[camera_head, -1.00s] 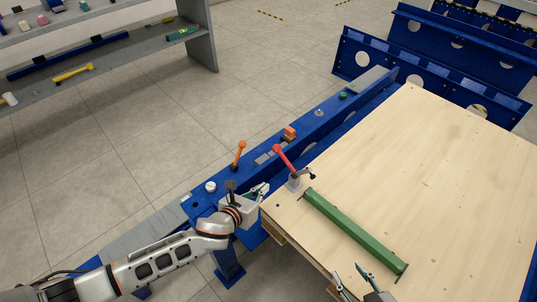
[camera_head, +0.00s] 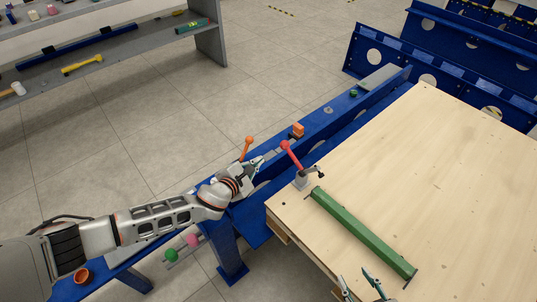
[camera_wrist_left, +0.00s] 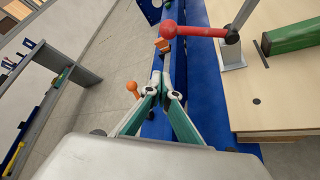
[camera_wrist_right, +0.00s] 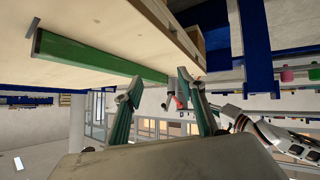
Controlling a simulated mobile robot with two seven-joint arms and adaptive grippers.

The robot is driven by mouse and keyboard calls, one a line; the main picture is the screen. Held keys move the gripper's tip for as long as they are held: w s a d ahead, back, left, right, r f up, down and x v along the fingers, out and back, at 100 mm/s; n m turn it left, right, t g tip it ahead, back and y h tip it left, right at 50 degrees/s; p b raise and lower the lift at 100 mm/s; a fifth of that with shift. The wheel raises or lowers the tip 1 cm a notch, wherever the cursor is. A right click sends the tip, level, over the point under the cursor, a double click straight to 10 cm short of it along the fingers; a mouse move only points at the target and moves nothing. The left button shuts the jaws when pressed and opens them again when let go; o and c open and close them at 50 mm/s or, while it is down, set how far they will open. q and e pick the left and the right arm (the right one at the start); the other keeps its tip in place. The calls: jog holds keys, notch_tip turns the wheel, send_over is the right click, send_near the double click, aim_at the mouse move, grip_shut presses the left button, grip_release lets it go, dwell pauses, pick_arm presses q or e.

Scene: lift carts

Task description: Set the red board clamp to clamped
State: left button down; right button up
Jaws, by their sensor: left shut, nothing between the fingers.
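The red board clamp (camera_head: 291,156) stands on a grey base at the left corner of the wooden board (camera_head: 450,190). Its red lever tilts up and to the left, with a ball end. The lever also shows at the top of the left wrist view (camera_wrist_left: 195,31). My left gripper (camera_head: 261,160) is shut and empty, just left of the lever and apart from it. In the left wrist view its fingertips (camera_wrist_left: 163,82) meet below the red ball. My right gripper (camera_head: 358,279) is open and empty by the board's near edge; its spread fingers show in the right wrist view (camera_wrist_right: 160,85).
A green bar (camera_head: 363,233) lies on the board right of the clamp. A blue rail (camera_head: 345,108) runs along the board's left side, carrying an orange-knobbed lever (camera_head: 248,143) and an orange block (camera_head: 298,130). A shelf (camera_head: 120,55) stands at the back left.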

aim_at(293, 156)
pick_arm(q)
jog(key=s+f+b+x, duration=0.1)
jog(key=f+b+x, duration=0.1)
jog(key=b+x, duration=0.5)
jog(key=d+r+p, duration=0.1)
jog(key=w+d+r+p, duration=0.1)
jog(key=d+r+p, duration=0.1)
jog(key=shift+w+d+r, duration=0.15)
jog(key=shift+w+r, duration=0.25)
pick_arm(e)
jog(key=shift+w+a+f+y, duration=0.2)
jog(key=shift+a+f+y, duration=0.1)
jog(key=shift+a, duration=0.3)
pick_arm(q)
jog(key=shift+p, duration=0.3)
pick_arm(e)
jog(key=shift+r, duration=0.2)
